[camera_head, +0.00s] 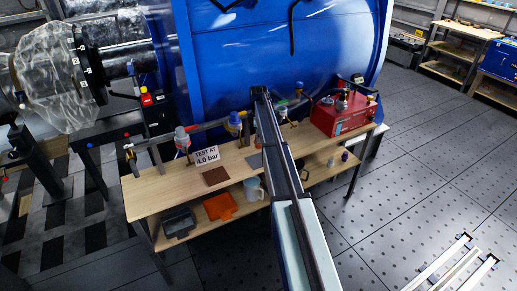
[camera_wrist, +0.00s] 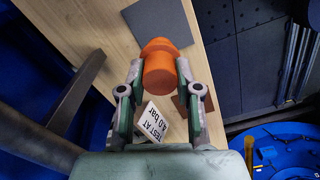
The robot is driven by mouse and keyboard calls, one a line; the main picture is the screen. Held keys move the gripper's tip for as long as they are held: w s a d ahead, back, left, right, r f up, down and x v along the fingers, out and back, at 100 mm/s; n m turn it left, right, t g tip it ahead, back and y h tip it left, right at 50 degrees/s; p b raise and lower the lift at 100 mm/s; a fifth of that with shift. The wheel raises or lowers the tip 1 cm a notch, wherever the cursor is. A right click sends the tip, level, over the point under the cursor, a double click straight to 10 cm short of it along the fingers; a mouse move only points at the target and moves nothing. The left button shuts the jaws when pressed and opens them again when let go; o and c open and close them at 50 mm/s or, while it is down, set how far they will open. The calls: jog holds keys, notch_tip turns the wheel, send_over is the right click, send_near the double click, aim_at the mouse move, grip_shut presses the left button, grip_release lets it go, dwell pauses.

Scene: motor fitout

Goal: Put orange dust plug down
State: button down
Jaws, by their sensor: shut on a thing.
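The orange dust plug (camera_wrist: 160,70) is between the two fingers of my gripper (camera_wrist: 160,75) in the wrist view, and the gripper is shut on it. The plug is a stubby cylinder with a rounded, stepped far end. Beyond it lies the wooden bench top (camera_wrist: 80,25), with a dark grey mat (camera_wrist: 155,22) close to the plug's far end in the picture. I cannot tell the height of the plug above the bench. In the head view my arm crosses the bench (camera_head: 150,192), and the plug and fingers are not visible there.
A "TEST AT 4.0 bar" sign (camera_head: 206,155) stands near a brown mat (camera_head: 215,176) on the bench. The red machine (camera_head: 343,115) is at the right end. A grey bin (camera_head: 179,222), orange tray (camera_head: 220,206) and mug (camera_head: 253,189) are on the lower shelf. The blue tank (camera_head: 270,55) is behind.

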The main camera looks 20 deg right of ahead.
jog(key=shift+f+p, duration=0.85)
jog(key=shift+f, duration=3.35)
jog(key=shift+f, duration=0.1)
jog(key=c, duration=0.8)
grip_release()
notch_tip(320, 180, up, 12)
jog(key=b, duration=0.3)
jog(key=shift+b, duration=0.3)
